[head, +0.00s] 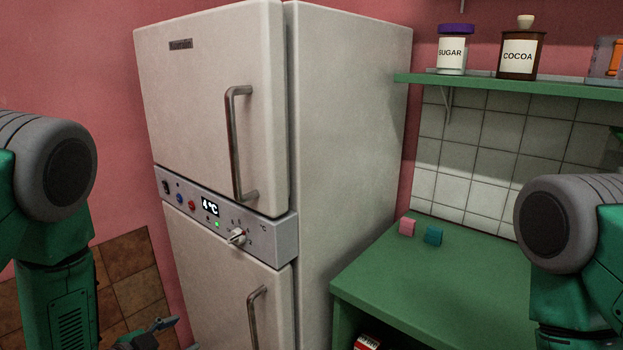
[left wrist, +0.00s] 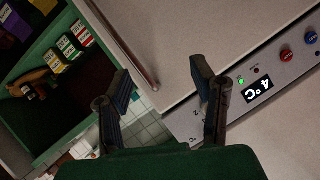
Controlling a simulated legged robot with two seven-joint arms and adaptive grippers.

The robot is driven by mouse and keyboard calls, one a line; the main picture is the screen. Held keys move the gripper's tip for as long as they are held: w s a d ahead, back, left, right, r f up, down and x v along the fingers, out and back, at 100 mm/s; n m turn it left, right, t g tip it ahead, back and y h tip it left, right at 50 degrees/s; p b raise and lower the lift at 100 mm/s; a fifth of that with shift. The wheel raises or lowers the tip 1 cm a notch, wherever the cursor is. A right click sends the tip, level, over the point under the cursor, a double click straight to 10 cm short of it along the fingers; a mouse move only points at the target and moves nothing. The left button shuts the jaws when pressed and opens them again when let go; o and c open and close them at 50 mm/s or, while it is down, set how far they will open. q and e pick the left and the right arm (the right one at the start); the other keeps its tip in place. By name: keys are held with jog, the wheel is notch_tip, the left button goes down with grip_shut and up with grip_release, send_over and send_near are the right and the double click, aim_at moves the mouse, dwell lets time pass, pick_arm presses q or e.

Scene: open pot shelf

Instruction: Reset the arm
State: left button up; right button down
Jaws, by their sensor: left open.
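My left arm (head: 60,200) comes in at the left edge of the head view. The fridge door and control panel (left wrist: 225,110) lie beyond the fingers. My right arm (head: 570,240) stands at the right edge of the head view; its gripper is out of view.
A white fridge (head: 215,110) with both doors shut stands ahead. A green counter (head: 440,290) at right holds a pink block (head: 407,226) and a teal block (head: 433,236). A green wall shelf (head: 510,86) bears a sugar jar (head: 451,56) and a cocoa jar (head: 518,58).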

pick_arm(q)
jog(key=s+f+n+g+y, duration=0.3)
jog(key=s+f+n+g, duration=0.15)
jog(key=s+f, duration=0.55)
jog(key=s+f+n+g+y, duration=0.1)
jog(key=s+f+n+g, duration=0.1)
jog(key=s, duration=0.9)
jog(key=s+f+n+g+y, duration=0.1)
jog(key=s+n+g, duration=0.2)
jog(key=s, duration=0.7)
jog(key=shift+s+f+g, duration=0.35)
jog(key=shift+g, duration=0.6)
jog(key=shift+w+a, duration=0.1)
jog(key=shift+w, duration=0.05)
jog(key=shift+c, duration=0.3)
